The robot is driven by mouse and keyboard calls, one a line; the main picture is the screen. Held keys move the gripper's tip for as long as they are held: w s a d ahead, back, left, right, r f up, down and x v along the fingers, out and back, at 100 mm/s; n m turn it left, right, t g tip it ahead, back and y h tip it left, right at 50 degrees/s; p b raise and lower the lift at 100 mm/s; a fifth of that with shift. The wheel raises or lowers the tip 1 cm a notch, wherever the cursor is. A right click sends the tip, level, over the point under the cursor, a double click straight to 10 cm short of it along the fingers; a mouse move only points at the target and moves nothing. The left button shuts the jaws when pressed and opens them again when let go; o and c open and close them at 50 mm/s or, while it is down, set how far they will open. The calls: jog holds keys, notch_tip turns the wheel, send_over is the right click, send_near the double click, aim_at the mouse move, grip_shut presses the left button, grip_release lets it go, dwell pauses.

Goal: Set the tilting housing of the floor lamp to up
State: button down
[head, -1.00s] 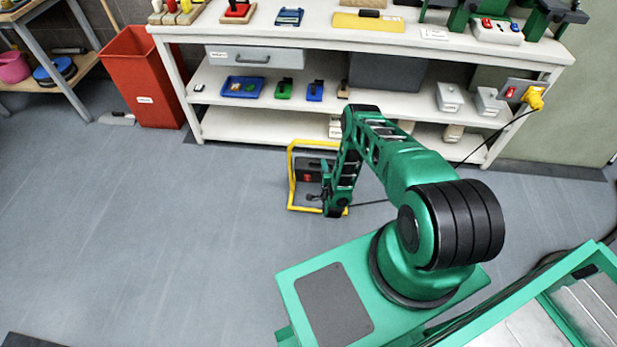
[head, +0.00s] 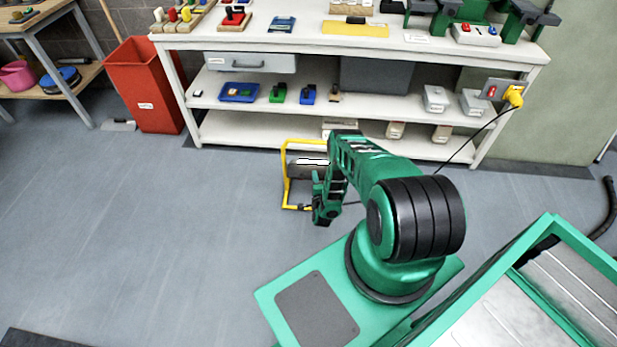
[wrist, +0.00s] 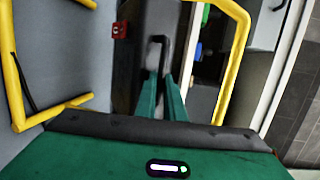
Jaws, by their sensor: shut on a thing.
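The floor lamp stands on the floor before the shelf bench, with a yellow tube frame (head: 284,180) and a dark tilting housing (head: 301,171). A bright white strip shows along the housing's top in the head view. In the wrist view the yellow frame (wrist: 238,55) runs down both sides, and the dark housing (wrist: 124,75) carries a red switch (wrist: 119,30). My gripper (wrist: 160,78) is shut on the housing's dark handle (wrist: 160,40), whose loop shows between and beyond the green fingers. In the head view my arm hides part of the lamp and the grip.
A white shelf bench (head: 250,131) stands right behind the lamp. A red bin (head: 147,90) is at its left end. A black cable (head: 470,141) runs from the yellow plug (head: 514,96) down toward the lamp. The floor on the left is clear.

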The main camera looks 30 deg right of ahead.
jog(key=shift+s+a+f+y, duration=0.2)
jog(key=shift+s+f, duration=0.2)
jog(key=shift+f, duration=0.2)
jog(key=shift+s+a+f+y, duration=0.15)
jog(key=shift+s+f, duration=0.2)
jog(key=shift+f, duration=0.2)
jog(key=c, duration=2.2)
grip_release()
jog(key=shift+o, duration=0.4)
jog(key=shift+f, duration=0.2)
jog(key=r+v, duration=0.1)
jog(key=v, duration=0.9)
jog(key=shift+w+a, duration=0.15)
jog(key=shift+a, duration=0.05)
jog(key=shift+r, duration=0.15)
